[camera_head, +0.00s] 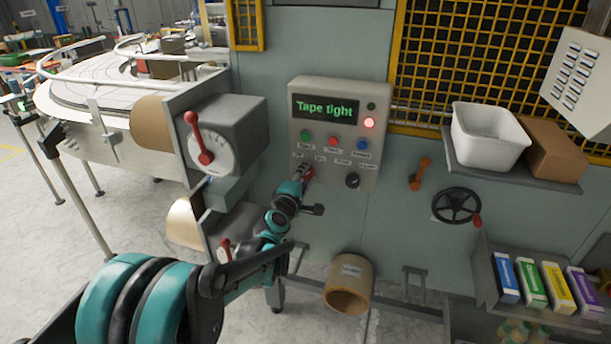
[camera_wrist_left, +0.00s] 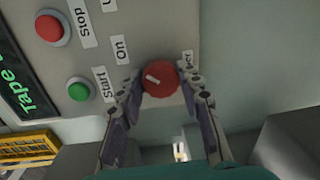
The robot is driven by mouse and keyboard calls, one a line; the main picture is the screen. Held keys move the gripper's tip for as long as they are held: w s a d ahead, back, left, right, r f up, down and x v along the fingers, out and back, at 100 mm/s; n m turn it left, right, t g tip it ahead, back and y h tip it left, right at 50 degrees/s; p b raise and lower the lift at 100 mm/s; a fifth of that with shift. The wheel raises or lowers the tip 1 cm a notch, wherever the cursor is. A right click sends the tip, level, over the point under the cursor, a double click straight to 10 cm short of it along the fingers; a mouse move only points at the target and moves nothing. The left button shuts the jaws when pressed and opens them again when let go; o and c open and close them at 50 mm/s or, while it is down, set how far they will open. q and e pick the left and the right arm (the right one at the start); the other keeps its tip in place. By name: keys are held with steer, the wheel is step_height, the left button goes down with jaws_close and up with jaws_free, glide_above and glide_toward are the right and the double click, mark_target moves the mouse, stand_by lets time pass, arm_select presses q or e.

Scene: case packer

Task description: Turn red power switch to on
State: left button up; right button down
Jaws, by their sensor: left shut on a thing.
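The red power switch (camera_head: 309,173) is a round knob low on the left of the grey control panel (camera_head: 361,93). My left gripper (camera_head: 302,174) reaches it from below left and covers part of it. In the left wrist view the red knob (camera_wrist_left: 161,80) sits between the two fingers of my left gripper (camera_wrist_left: 162,88), which are shut on its sides. A short slanted white mark shows on the knob, left of its middle. The "On" label (camera_wrist_left: 121,50) is up and left of the knob. Another label beside it is partly hidden. My right gripper is not in view.
A red-handled lever dial (camera_head: 208,155) stands left.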

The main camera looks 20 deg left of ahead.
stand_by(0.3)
arm_select(q)
steer(key=shift+d+f, duration=0.1)
steer(key=o, duration=1.2)
steer(key=shift+c, duration=0.2)
steer(key=s+r, duration=0.1)
steer(key=s, duration=1.1)
steer(key=shift+a, duration=0.35)
